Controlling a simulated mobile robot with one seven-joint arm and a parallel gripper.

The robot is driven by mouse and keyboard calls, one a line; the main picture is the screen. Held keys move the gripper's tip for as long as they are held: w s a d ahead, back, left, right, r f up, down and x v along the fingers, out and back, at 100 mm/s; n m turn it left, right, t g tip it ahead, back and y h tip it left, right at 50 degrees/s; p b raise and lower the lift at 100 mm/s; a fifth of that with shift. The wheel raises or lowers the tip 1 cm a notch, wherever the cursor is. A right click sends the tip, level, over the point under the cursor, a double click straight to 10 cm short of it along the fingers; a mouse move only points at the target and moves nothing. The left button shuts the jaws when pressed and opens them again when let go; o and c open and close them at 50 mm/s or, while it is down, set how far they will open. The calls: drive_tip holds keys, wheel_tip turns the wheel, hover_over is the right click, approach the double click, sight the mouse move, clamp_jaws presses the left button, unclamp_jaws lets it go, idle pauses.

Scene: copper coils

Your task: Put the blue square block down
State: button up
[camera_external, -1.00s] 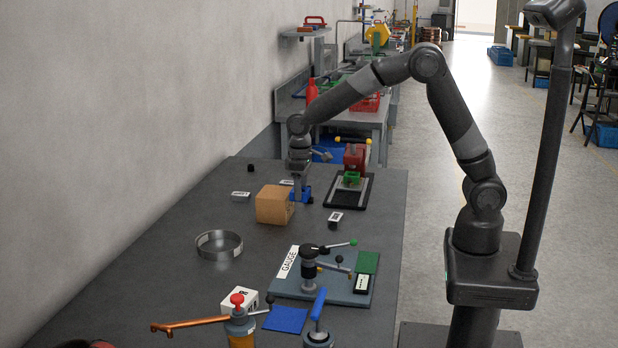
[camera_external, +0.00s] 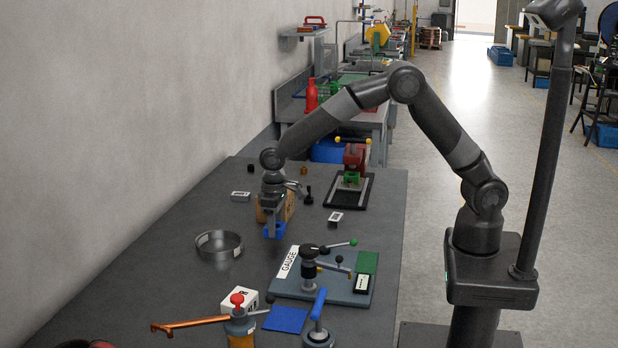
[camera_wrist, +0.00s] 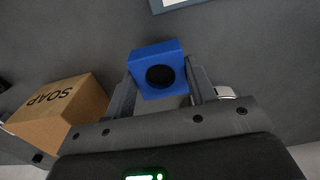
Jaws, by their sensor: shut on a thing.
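The blue square block (camera_external: 274,230) is held at the tips of my gripper (camera_external: 273,224), in front of the cardboard box in the external view. In the wrist view the blue block (camera_wrist: 158,70), with a dark round hole in its face, sits between the two fingers of my gripper (camera_wrist: 160,82). The fingers are shut on it. The block seems to be above the grey table (camera_external: 180,275); its exact height is hard to tell.
The cardboard box (camera_wrist: 58,112), marked SOAP, is left of the fingers. A metal ring (camera_external: 219,245) lies to the left, and the gauge plate (camera_external: 325,285) with a clamp to the right. A blue mat (camera_external: 286,319) lies nearer the camera. Bare table lies between ring and plate.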

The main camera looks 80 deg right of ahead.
drive_tip(key=shift+f, duration=1.5)
drive_tip(key=o, duration=1.1)
drive_tip(key=shift+f, duration=0.15)
drive_tip(key=shift+o, duration=0.2)
